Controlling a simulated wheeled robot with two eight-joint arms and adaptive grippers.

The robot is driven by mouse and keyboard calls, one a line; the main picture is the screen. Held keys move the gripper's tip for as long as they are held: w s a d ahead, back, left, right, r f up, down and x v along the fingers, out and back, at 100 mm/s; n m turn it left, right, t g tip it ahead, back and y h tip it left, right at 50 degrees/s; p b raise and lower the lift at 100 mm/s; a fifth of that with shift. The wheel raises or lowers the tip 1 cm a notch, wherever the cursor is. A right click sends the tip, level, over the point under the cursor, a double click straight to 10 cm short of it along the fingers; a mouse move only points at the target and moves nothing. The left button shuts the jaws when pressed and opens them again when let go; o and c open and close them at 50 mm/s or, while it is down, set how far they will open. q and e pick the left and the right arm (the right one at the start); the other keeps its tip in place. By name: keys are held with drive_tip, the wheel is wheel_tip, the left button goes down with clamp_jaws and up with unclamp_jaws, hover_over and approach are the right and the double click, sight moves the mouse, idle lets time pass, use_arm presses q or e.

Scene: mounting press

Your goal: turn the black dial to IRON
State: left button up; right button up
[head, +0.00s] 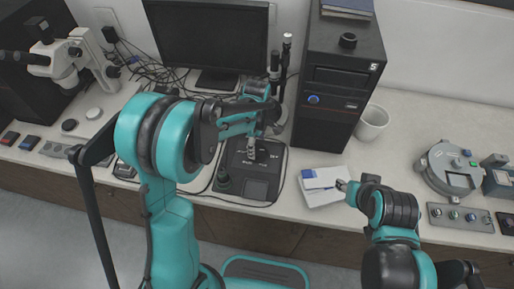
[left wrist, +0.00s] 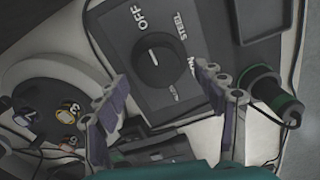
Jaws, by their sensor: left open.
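The black dial (left wrist: 155,65) is round, with a short white mark, and sits on a dark panel (left wrist: 190,20) in the left wrist view. OFF is printed above it and STEEL to its upper right. A third word at the lower right is partly covered by a finger; only its end, "ON", shows. The mark points towards OFF. My left gripper (left wrist: 160,82) is open, its fingers on either side of the dial's lower part; contact cannot be told. In the head view, my left gripper (head: 256,140) is over the black device (head: 240,185). My right gripper (head: 345,185) is small there; its jaws are unclear.
In the head view, a black tower (head: 335,110) stands behind, and white-and-blue boxes (head: 322,190) lie beside my right gripper.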

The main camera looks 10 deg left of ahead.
sight(258, 151)
use_arm(q)
drive_tip(key=shift+f, duration=1.15)
drive_tip(key=shift+c, duration=0.3)
drive_tip(key=c, duration=1.1)
